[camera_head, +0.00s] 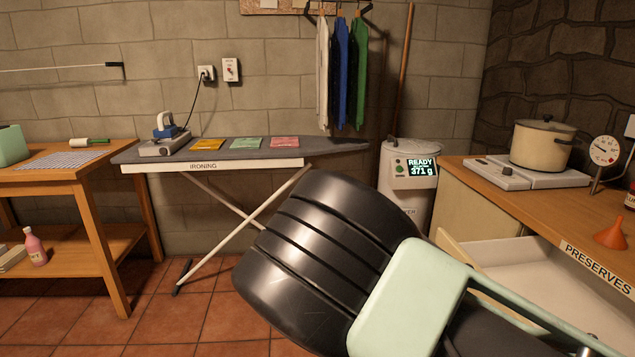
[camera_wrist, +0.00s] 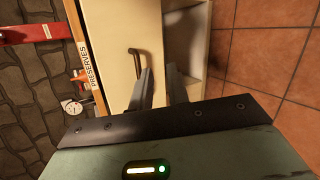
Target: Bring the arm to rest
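My gripper (camera_wrist: 160,82) shows in the wrist view with its two dark fingers apart and nothing between them. It points toward a cream front panel (camera_wrist: 118,30) with a dark bar handle (camera_wrist: 136,62). The handle is just beyond the left finger, and I see no contact. My arm fills the lower middle of the head view as a black ribbed part and a pale green part. The gripper's fingers cannot be made out in the head view.
Below the counter labelled PRESERVES (camera_head: 597,268), what looks like a pulled-out drawer (camera_head: 545,265) is close to my arm. A pot (camera_head: 542,143) stands on the counter. The ironing board (camera_head: 330,145) and wooden table (camera_head: 60,176) are at the left. Tiled floor (camera_head: 140,318) is clear at lower left.

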